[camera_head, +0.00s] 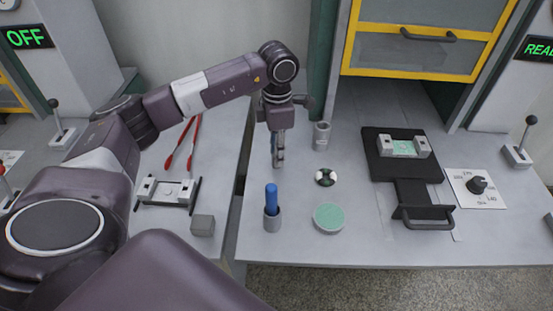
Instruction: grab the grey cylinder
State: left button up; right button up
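A grey cylinder (321,136) stands upright on the table towards the back, below the yellow-framed cabinet. My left gripper (279,163) hangs pointing down just left of the grey cylinder, with a gap between them in the picture. Its fingers are seen nearly edge-on, so I cannot tell whether they are open or shut. Nothing is visibly held in it. My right gripper is not in view.
A blue rod (271,196) stands in a small grey holder (272,221). A black and white ball (326,177) and a green-topped disc (329,217) are nearby. A black fixture (381,163) lies to the right. Red tongs (193,146) lie left.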

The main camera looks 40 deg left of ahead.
pick_arm(q)
grip_shut()
jog(key=shift+r, duration=0.15)
notch_tip(320, 180, up, 20)
dwell(0.3)
